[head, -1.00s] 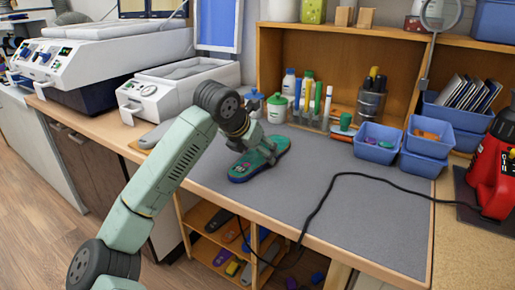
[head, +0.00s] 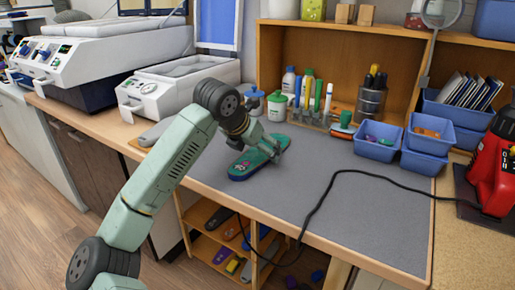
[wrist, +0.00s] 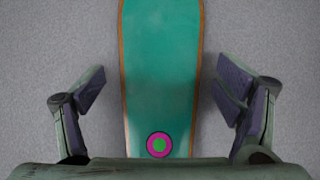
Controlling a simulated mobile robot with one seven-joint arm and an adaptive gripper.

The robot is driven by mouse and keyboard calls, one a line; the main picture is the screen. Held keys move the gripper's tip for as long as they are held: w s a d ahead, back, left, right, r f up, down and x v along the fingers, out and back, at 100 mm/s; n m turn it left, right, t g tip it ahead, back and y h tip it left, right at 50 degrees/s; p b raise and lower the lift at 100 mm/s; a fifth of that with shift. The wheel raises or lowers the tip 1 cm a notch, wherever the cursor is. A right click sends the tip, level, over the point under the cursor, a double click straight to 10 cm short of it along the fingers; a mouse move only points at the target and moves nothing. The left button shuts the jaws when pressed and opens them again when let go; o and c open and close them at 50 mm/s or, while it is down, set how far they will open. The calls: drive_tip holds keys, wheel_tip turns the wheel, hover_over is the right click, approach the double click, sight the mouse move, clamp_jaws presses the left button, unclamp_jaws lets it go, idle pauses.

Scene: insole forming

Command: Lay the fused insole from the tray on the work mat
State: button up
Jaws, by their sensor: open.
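The fused insole (head: 243,168), green with a pink and green round mark (wrist: 160,144) near one end, lies flat on the grey work mat (head: 345,210), in its back left part. My gripper (head: 270,149) is low over the insole's far half. In the wrist view my gripper (wrist: 160,95) is open, with one finger on each side of the insole (wrist: 160,60) and mat showing between each finger and its edge. The end of the insole nearest the wrist is hidden behind the gripper body. I cannot make out the tray with certainty.
Bottles and pens stand in the wooden shelf (head: 283,55) behind the mat. Blue bins (head: 377,142) sit at the mat's back right. A black cable (head: 325,190) crosses the mat. A white press (head: 180,88) stands at left. The mat's middle and front left are clear.

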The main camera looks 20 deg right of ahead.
drive_tip(key=b+v, duration=0.2)
drive_tip(key=v, duration=1)
drive_tip(key=shift+r, duration=0.15)
